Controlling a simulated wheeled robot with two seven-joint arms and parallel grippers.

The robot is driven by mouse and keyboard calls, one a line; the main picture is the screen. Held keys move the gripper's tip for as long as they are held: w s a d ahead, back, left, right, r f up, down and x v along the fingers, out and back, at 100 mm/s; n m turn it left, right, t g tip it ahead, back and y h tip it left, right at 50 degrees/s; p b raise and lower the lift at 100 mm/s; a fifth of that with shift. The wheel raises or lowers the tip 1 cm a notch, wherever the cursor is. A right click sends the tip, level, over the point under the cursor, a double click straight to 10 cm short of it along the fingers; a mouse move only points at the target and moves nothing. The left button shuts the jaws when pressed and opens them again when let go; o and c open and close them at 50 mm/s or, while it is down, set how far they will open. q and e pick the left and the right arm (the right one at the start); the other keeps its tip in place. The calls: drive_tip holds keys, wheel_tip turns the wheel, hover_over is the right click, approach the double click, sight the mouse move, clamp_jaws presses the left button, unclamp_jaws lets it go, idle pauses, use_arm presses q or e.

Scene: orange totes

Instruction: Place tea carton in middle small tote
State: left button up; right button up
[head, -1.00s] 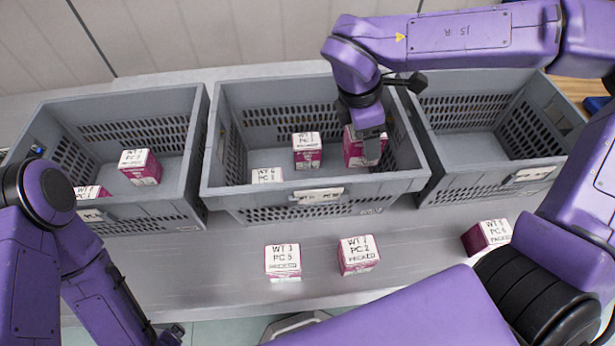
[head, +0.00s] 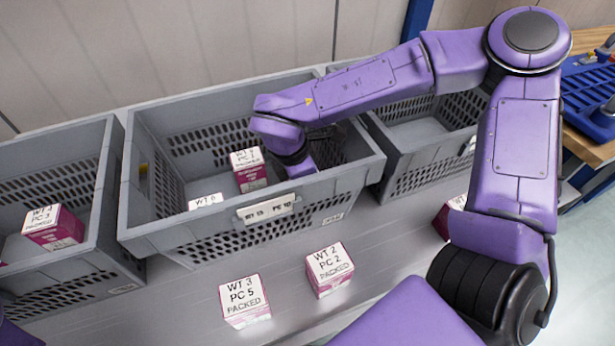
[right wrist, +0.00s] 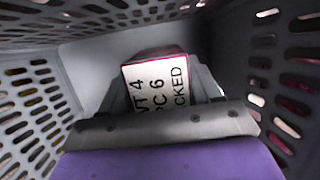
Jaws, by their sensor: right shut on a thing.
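The tea carton (right wrist: 158,88), a white-topped magenta box marked WT 4, PC 6, sits between the fingers of my right gripper (right wrist: 165,98) in the right wrist view. My right gripper is shut on it, down inside the grey middle tote (head: 290,208). In the head view the tote's front wall and my wrist hide the carton and fingertips. I cannot tell whether the carton touches the tote floor. Another carton (head: 248,170) stands left of my wrist in this tote, and a lower one (head: 206,201) shows only its top. My left gripper is out of view.
A left tote (head: 120,235) holds a carton (head: 54,228). A right tote (head: 415,178) is partly behind my arm. Two cartons, one marked WT 3 (head: 244,300) and one marked WT 2 (head: 329,268), stand on the metal table before the totes. Another (head: 446,216) is partly hidden.

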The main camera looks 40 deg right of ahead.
drive_tip(key=shift+f, duration=0.15)
drive_tip(key=o, duration=1.2)
drive_tip(key=shift+r, duration=0.45)
drive_tip(key=p+v, duration=0.7)
drive_tip(key=v, duration=0.4)
drive_tip(key=shift+a, duration=0.1)
drive_tip(key=shift+r, duration=0.2)
drive_tip(key=shift+a, duration=0.1)
drive_tip(key=shift+w, duration=0.15)
